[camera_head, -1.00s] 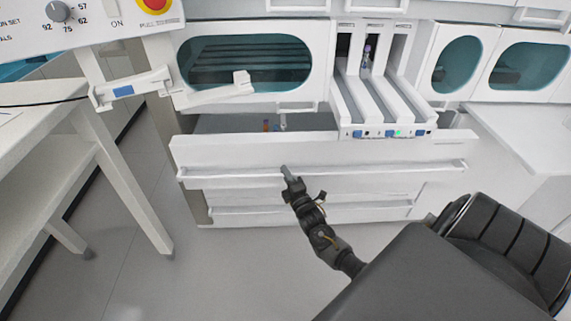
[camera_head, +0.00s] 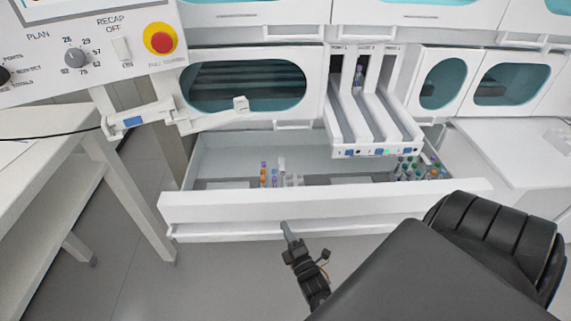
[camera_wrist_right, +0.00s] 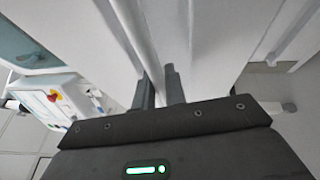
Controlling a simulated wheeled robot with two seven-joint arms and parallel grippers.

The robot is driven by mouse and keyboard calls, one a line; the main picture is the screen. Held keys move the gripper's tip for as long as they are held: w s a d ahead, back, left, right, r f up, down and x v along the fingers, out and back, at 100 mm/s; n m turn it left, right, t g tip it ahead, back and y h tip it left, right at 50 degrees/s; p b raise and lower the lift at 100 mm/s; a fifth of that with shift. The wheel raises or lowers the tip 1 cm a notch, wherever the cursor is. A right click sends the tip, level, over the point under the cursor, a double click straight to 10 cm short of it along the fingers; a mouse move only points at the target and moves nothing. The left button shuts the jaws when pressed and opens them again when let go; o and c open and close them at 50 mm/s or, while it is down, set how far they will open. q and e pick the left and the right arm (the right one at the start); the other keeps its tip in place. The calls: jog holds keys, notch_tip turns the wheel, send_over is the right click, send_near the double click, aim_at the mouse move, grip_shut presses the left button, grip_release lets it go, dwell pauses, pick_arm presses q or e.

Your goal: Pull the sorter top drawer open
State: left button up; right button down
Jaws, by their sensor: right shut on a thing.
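The sorter top drawer (camera_head: 330,207) is pulled well out, with its inside and several capped tubes (camera_head: 268,176) showing behind the white front. A long handle bar (camera_head: 220,232) runs along the lower part of that front. My right gripper (camera_head: 286,228) is at the middle of the bar. In the right wrist view its two fingers (camera_wrist_right: 160,88) are closed on the bar's thin white edge (camera_wrist_right: 138,40). My left gripper is not in view.
More tubes with green and purple caps (camera_head: 415,168) stand at the drawer's right end. A three-lane rack (camera_head: 372,115) juts out above the drawer. A white table (camera_head: 60,150) stands at the left. Grey floor is clear in front.

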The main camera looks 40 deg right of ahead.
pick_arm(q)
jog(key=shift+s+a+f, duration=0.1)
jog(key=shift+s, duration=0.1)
pick_arm(e)
jog(key=shift+s+a, duration=0.1)
jog(key=shift+a, duration=0.1)
jog(key=c, duration=1.7)
grip_release()
